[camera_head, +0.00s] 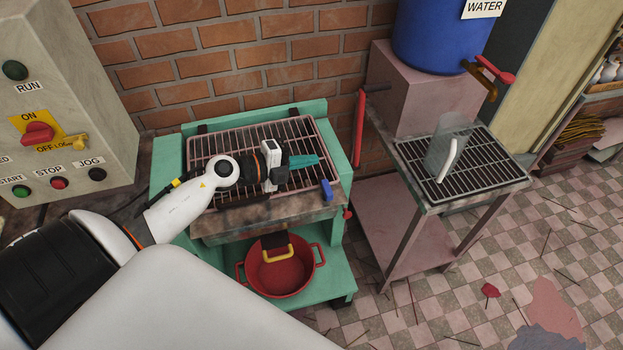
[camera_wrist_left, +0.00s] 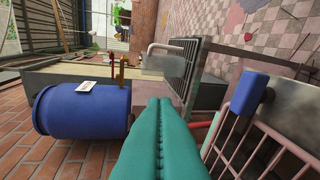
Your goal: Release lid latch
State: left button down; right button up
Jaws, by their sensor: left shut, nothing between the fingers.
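The lid is a pinkish barred grille (camera_head: 205,150) on top of the green machine (camera_head: 165,170). A blue latch (camera_head: 326,190) sits at the lid's front right corner. In the left wrist view the blue latch (camera_wrist_left: 247,93) is at right, on a dark metal edge beside the grille bars (camera_wrist_left: 228,137). My left gripper (camera_head: 312,160) is above the grille, its teal fingers pointing right. It is behind the latch in the head view and apart from it. The fingers (camera_wrist_left: 158,112) are pressed together and empty. My right gripper is not in view.
A yellow handle (camera_head: 278,254) hangs at the machine's front above a red pot (camera_head: 283,276). To the right, a metal stand (camera_head: 460,205) holds a clear container (camera_head: 446,145) beside a blue water barrel (camera_head: 430,35). A control box (camera_head: 70,85) stands at left.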

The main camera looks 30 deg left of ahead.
aim_at(310, 187)
pick_arm(q)
jog(key=a+f+m+g, duration=0.1)
jog(key=a+g, duration=0.1)
jog(key=s+a+f+m+g+y, duration=0.1)
jog(key=a+f+g, duration=0.1)
jog(key=s+a+f+m+g+y, duration=0.1)
jog(key=a+f+g, duration=0.1)
jog(key=shift+s+a+f, duration=0.1)
jog(key=shift+a+f, duration=0.05)
jog(key=shift+a, duration=0.15)
jog(key=shift+d, duration=0.1)
jog(key=p+x, duration=0.1)
jog(key=x, duration=0.9)
jog(key=shift+p, duration=0.4)
jog(key=shift+w+m+b, duration=0.25)
jog(key=shift+m+b, duration=0.15)
jog(key=shift+b, duration=0.3)
